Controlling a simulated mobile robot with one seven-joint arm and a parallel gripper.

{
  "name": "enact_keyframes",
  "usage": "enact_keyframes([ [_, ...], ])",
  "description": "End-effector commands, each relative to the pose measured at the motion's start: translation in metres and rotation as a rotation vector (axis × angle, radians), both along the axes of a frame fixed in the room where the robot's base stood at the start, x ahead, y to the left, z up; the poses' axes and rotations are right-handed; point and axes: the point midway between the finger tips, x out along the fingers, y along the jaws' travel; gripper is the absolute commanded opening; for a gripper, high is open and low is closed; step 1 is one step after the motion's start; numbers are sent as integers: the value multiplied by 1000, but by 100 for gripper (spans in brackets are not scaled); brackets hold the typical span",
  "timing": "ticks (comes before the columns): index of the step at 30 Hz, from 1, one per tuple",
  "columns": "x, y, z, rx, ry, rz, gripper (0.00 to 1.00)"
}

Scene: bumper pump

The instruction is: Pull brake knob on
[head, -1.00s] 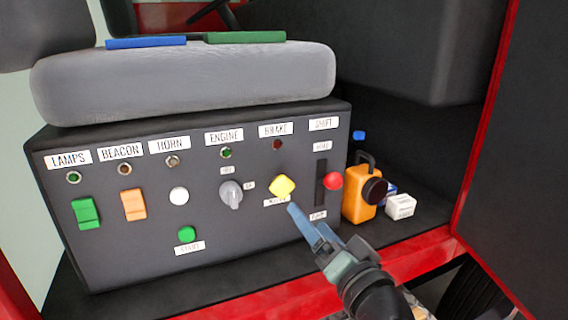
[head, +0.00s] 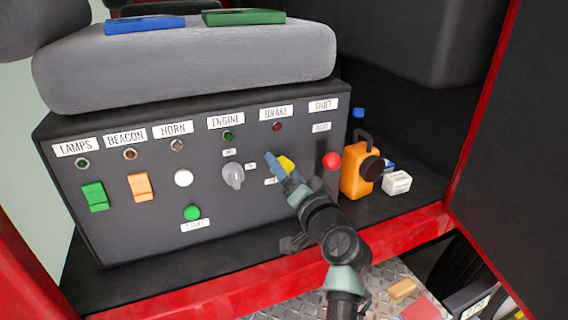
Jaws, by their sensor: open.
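The yellow brake knob (head: 287,164) is on the dark control panel (head: 130,235), below the label BRAKE (head: 276,113) and a dark red lamp. My gripper (head: 274,164) is in front of the panel at the knob, its blue fingers reaching up from the lower right. The fingers cover the knob's left and lower part. One finger lies along the knob's left side; I cannot tell whether it touches. The jaws are open. The other finger is hard to make out.
The grey engine switch (head: 233,175) is just left of my gripper. The red shift knob (head: 331,161) is close on the right. The grey seat (head: 190,65) overhangs the panel top.

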Motion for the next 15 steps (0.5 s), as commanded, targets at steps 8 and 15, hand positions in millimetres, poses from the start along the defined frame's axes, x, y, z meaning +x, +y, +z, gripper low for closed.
enact_keyframes([
  [8, 9, 4, 0, 0, 0, 0, 82],
  [15, 9, 4, 0, 0, 0, 0, 75],
])
